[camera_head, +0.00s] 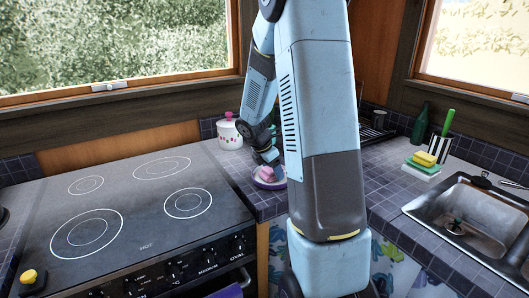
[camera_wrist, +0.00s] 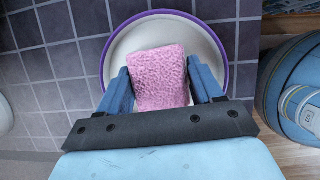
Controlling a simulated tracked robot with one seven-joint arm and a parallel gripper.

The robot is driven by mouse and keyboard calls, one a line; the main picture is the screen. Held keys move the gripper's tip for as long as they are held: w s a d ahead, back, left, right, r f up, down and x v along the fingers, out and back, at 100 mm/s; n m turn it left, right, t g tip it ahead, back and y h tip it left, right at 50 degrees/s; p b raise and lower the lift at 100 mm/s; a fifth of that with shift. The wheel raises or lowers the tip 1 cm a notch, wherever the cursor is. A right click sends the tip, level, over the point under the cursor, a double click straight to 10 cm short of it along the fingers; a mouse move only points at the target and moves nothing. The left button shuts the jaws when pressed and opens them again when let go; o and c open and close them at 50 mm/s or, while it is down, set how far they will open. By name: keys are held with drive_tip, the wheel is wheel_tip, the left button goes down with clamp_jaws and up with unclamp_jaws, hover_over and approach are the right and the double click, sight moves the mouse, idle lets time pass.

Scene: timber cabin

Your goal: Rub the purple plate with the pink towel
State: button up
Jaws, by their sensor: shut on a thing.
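The purple plate (camera_head: 257,182) lies on the tiled counter between the stove and my arm in the head view. In the wrist view it is a white plate with a purple rim (camera_wrist: 228,62). The pink towel (camera_head: 268,173) is a small folded block; it also shows in the wrist view (camera_wrist: 160,75), over the plate's middle. My gripper (camera_wrist: 160,84) has its two blue fingers closed on the towel's sides, above the plate. In the head view my gripper (camera_head: 268,162) is partly hidden by my arm. I cannot tell whether the towel touches the plate.
A stove (camera_head: 130,225) fills the left. A white lidded pot (camera_head: 229,131) stands behind the plate. At right are a sink (camera_head: 465,222), sponges (camera_head: 423,162), a striped cup (camera_head: 438,147) and a green bottle (camera_head: 419,123). Counter tiles beside the plate are bare.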

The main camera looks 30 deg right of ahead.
sight(267, 169)
drive_tip(key=shift+s+d, duration=0.1)
drive_tip(key=shift+d, duration=0.85)
drive_tip(key=shift+a, duration=1.55)
drive_tip(key=shift+v, duration=1.55)
drive_tip(key=shift+d+r, duration=0.15)
drive_tip(key=shift+r, duration=1.1)
drive_tip(key=shift+d+r, duration=0.1)
drive_tip(key=shift+r, duration=1.15)
